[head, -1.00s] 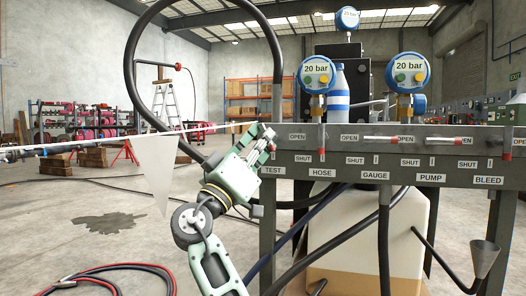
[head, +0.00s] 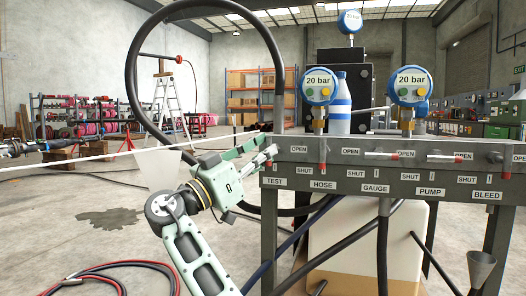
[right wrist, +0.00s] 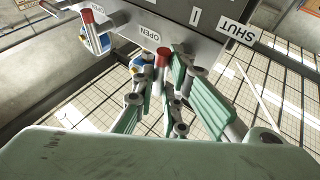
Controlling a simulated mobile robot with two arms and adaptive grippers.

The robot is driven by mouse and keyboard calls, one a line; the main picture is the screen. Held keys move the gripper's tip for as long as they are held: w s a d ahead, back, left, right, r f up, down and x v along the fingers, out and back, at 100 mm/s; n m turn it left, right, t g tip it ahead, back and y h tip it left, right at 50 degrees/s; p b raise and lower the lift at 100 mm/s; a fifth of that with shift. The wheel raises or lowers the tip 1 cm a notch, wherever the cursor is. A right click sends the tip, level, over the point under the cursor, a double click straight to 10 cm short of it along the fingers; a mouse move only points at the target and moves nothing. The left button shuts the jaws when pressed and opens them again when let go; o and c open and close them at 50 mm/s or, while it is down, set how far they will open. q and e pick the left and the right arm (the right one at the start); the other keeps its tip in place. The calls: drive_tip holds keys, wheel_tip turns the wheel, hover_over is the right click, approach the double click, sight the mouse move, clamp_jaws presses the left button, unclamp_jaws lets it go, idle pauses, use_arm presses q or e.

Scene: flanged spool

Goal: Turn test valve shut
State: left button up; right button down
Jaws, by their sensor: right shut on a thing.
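The test valve is at the left end of the dark grey panel (head: 400,172), above the TEST label (head: 275,183). My right gripper (head: 268,155) is at this valve in the head view and covers most of it. In the right wrist view my right gripper (right wrist: 172,78) is shut on the red-tipped valve handle (right wrist: 162,57), with green fingers on both sides. The handle is just below the OPEN label (right wrist: 153,34); a SHUT label (right wrist: 238,33) is farther right. The handle's exact angle is hard to tell. My left gripper is not in view.
The hose valve's red handle (head: 322,168) hangs down close to the right of my gripper. Gauges (head: 320,86) and a blue-white bottle (head: 340,105) stand above the panel. A white rope with a pennant (head: 160,170) crosses at left, and a black hose (head: 130,70) loops behind.

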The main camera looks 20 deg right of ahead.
drive_tip(key=c, duration=1.8)
unclamp_jaws()
drive_tip(key=v, duration=0.7)
drive_tip(key=shift+a, duration=0.2)
drive_tip(key=shift+s+f, duration=0.1)
drive_tip(key=shift+f, duration=0.05)
